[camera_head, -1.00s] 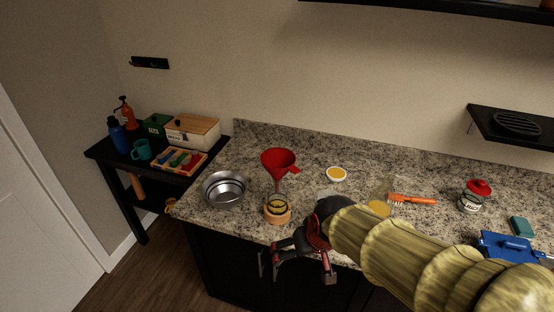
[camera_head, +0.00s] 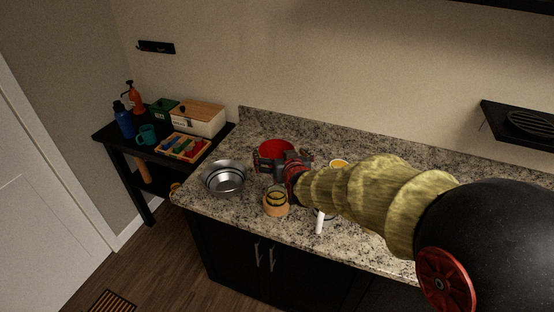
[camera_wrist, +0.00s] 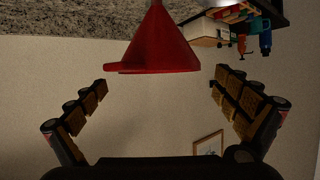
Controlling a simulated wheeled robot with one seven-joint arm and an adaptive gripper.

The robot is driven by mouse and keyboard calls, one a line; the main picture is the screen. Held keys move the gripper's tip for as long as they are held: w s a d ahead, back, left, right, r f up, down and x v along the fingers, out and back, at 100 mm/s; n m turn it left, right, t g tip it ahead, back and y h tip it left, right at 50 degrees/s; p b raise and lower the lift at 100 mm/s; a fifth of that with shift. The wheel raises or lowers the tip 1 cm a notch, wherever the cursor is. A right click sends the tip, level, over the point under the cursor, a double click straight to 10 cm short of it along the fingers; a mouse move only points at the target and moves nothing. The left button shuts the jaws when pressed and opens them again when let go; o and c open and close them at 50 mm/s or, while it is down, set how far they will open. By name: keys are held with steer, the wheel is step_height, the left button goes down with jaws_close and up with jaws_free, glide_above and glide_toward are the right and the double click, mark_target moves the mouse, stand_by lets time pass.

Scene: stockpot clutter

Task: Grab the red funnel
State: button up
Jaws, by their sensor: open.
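The red funnel (camera_head: 277,150) is on the granite counter, behind the jar with the wooden base; my gripper partly hides it in the head view. In the wrist view the funnel (camera_wrist: 160,45) shows large between and beyond the two fingers, its wide rim toward my gripper and its narrow end at the picture's top edge. My gripper (camera_head: 282,163) is at the funnel's front side in the head view. In the wrist view the fingers (camera_wrist: 160,100) are spread wide with nothing between their tips, one finger on each side of the funnel.
A metal bowl (camera_head: 224,178) stands left of the funnel. A small jar on a wooden base (camera_head: 276,203) stands close in front. A yellow-topped dish (camera_head: 340,163) is to the right, partly behind my arm. A black side table (camera_head: 112,139) with boxes and bottles is at left.

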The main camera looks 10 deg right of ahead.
steer(key=shift+x, duration=2.55)
steer(key=shift+f, duration=0.15)
steer(key=shift+c, duration=1.3)
steer(key=c, duration=0.7)
